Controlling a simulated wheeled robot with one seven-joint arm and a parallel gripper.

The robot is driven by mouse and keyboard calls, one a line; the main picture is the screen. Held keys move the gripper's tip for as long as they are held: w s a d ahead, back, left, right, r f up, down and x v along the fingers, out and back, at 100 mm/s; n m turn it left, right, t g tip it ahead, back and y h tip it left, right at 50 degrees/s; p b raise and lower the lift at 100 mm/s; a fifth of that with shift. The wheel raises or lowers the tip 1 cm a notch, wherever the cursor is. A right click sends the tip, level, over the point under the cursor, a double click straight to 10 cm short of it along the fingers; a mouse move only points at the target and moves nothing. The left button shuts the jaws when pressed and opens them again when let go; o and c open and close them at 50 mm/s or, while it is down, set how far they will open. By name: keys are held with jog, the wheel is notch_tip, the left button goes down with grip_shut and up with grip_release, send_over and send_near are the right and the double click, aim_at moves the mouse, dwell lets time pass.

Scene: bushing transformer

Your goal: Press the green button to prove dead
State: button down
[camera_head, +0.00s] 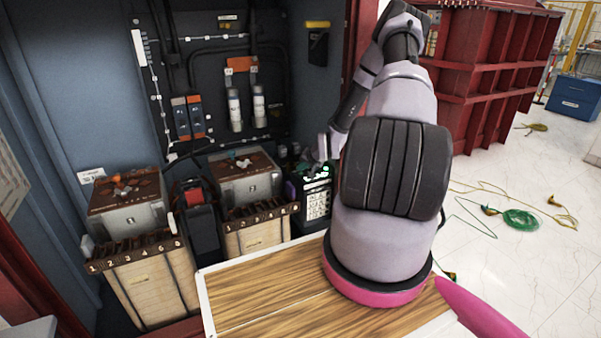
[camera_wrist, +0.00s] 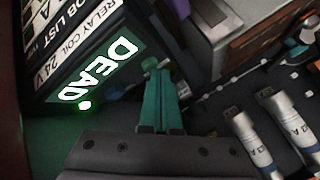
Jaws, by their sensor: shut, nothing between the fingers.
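The black test unit (camera_head: 317,200) stands at the right end of the cabinet floor, with a green glow near its top. In the head view, my arm partly covers this area.
Two wooden boxes of numbered slots (camera_head: 150,285) (camera_head: 258,236) stand left of the unit. Two white cylinders (camera_head: 234,108) (camera_head: 259,103) hang on the back panel. A wooden tabletop (camera_head: 270,305) lies in front. Green cable (camera_head: 521,219) lies on the floor at right.

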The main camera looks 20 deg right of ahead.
jog(key=shift+r, duration=0.8)
jog(key=shift+r, duration=0.1)
jog(key=shift+r, duration=2.4)
